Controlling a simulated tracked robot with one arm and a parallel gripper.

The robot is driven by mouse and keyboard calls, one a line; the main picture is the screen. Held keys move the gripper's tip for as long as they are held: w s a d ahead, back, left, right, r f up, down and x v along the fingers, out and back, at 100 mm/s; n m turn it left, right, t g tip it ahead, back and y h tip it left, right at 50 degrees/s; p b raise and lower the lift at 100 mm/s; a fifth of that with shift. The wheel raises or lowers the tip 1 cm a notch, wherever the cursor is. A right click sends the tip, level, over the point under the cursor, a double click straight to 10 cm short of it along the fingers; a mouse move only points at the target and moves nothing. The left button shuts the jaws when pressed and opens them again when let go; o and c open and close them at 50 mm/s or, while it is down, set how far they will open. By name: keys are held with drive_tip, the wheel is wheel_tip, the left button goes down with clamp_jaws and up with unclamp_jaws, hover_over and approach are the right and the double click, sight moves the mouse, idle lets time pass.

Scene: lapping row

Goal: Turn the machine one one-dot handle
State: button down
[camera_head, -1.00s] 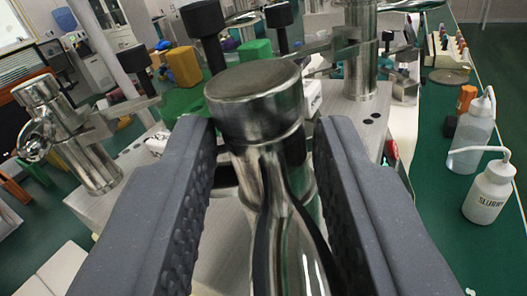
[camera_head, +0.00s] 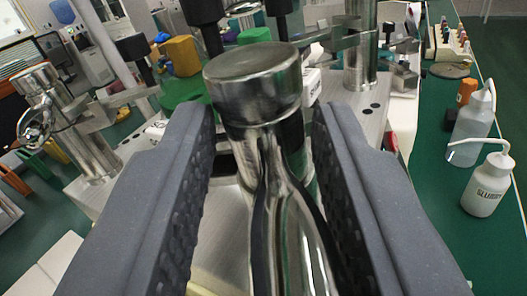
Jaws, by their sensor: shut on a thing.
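A shiny metal post with a round cap (camera_head: 253,82) stands in the middle of the camera view. Its curved, polished lower part (camera_head: 285,225) runs down toward the bottom edge. My gripper (camera_head: 264,128) has its two dark grey, studded fingers on either side of this metal part, shut on it. The contact faces are partly hidden. No dot mark shows on the held part. A second metal post (camera_head: 359,55) stands behind to the right, with two dark dots on the plate beside it. A third metal post (camera_head: 80,135) with a round cap stands at left.
Black knobs on rods (camera_head: 204,12) rise just behind the held part. A green bench (camera_head: 440,215) at right carries a white slurry bottle (camera_head: 487,187), another wash bottle (camera_head: 473,125) and an orange-capped item (camera_head: 466,92). Green floor shows at lower left.

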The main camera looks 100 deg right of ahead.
drive_tip(key=shift+f, duration=0.1)
drive_tip(key=c, duration=1.4)
unclamp_jaws()
drive_tip(key=b+v, duration=0.2)
drive_tip(key=v, duration=1.2)
drive_tip(key=shift+d, duration=0.1)
drive_tip(key=shift+c, duration=0.3)
